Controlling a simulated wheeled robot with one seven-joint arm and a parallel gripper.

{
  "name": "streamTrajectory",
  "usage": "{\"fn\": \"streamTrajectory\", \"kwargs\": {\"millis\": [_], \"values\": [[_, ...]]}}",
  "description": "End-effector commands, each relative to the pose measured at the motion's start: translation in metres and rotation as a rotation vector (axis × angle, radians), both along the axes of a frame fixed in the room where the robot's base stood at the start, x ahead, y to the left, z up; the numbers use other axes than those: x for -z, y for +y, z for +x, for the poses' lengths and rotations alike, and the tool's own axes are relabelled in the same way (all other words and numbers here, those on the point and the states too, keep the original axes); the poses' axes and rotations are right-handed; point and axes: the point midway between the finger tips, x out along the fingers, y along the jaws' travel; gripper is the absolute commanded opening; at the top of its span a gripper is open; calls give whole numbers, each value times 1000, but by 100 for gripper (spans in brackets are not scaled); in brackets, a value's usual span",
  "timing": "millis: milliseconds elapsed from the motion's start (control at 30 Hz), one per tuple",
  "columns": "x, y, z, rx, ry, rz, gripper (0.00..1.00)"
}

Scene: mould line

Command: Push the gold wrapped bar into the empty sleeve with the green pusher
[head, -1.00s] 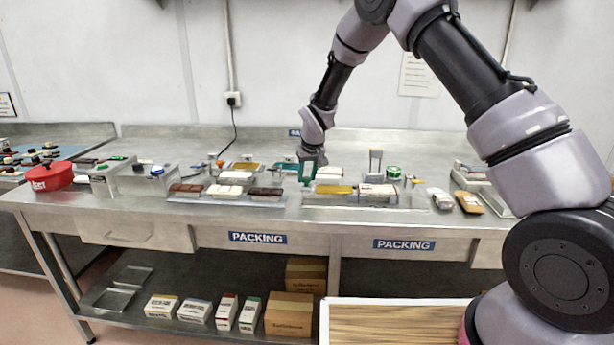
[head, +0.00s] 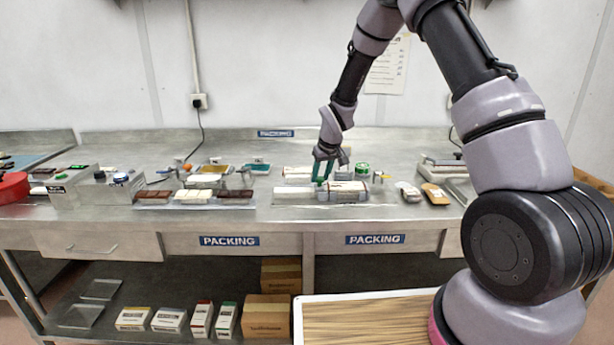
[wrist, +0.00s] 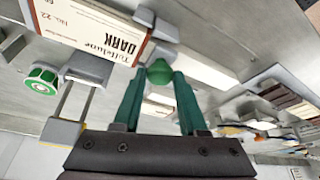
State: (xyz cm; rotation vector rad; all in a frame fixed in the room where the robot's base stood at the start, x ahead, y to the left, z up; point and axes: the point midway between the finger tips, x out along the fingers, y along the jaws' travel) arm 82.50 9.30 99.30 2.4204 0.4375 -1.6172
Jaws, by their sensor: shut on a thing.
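My gripper (head: 321,172) is shut on the green pusher, whose round green knob (wrist: 159,72) sits between the fingertips in the wrist view. The pusher's grey block (wrist: 163,52) is at the open end of the white sleeve marked DARK (wrist: 90,30). This sleeve (head: 347,187) lies in the front row in the head view, just right of my fingertips. The pale channel (head: 292,193) left of it looks bare. The gold wrapped bar does not show in either current view; whether it is inside the sleeve cannot be seen.
A green-and-white roll (head: 362,169) and a small stand (wrist: 72,105) are close by. Another white package (head: 297,173) lies behind. Brown and white bars (head: 195,195) fill a tray to the left. A brown item (head: 435,193) lies to the right. The front table strip is clear.

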Motion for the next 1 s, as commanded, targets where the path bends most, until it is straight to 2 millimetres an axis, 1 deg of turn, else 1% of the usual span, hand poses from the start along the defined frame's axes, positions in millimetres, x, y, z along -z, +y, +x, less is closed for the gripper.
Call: {"fn": "streamTrajectory", "kwargs": {"millis": [100,433,467,500,533,833,933,1000], "values": [[0,-5,0,0,0,1,0],[0,-8,0,3,1,-2,0],[0,-9,0,3,1,-3,53],[0,-9,0,3,1,-3,68],[0,-9,0,3,1,-3,70],[-1,-7,0,0,0,0,70],[-7,-7,-2,0,-1,0,70],[-16,-9,-6,1,-2,1,70]]}}
